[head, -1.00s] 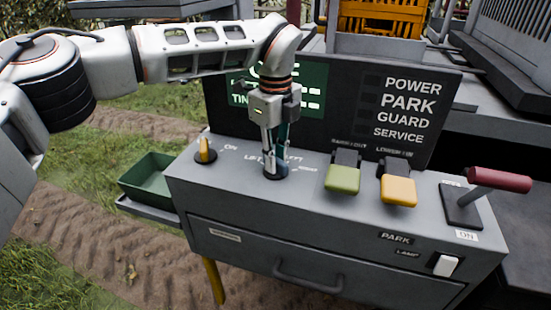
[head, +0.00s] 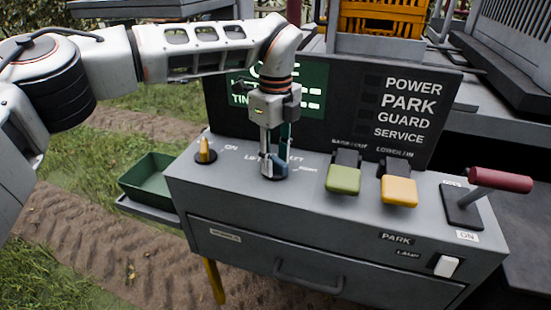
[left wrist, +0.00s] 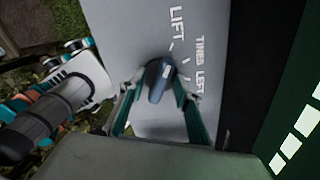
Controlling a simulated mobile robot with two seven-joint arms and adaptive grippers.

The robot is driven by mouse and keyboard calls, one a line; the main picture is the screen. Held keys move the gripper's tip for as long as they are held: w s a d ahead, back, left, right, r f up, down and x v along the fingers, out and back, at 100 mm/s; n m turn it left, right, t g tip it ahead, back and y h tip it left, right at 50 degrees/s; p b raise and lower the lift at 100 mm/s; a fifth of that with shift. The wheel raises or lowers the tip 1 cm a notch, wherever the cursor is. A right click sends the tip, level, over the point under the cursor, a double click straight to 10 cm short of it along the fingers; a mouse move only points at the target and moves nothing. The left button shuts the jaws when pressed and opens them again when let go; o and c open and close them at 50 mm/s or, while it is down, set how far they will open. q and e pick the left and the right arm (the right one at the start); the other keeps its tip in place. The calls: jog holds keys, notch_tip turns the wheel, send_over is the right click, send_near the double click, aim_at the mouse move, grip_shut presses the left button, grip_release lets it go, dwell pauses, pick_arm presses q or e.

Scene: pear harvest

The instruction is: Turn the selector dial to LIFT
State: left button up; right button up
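The selector dial (left wrist: 158,82) is a dark blue-grey knob with a white mark, on the grey panel top. A gap shows on the left side; contact on the right is unclear. The gripper also shows in the head view (head: 273,164), partly hiding the dial. My right gripper is not in view.
Green (head: 343,180) and yellow (head: 398,191) paddles and a red-handled lever (head: 499,180) are to the right. The dark display board (head: 400,105) rises close behind. A green tray (head: 148,177) sits at the left.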

aim_at(276, 158)
pick_arm(q)
notch_tip(276, 158, up, 12)
dwell(0.5)
jog(key=shift+d+f, duration=0.1)
jog(key=shift+f, duration=0.05)
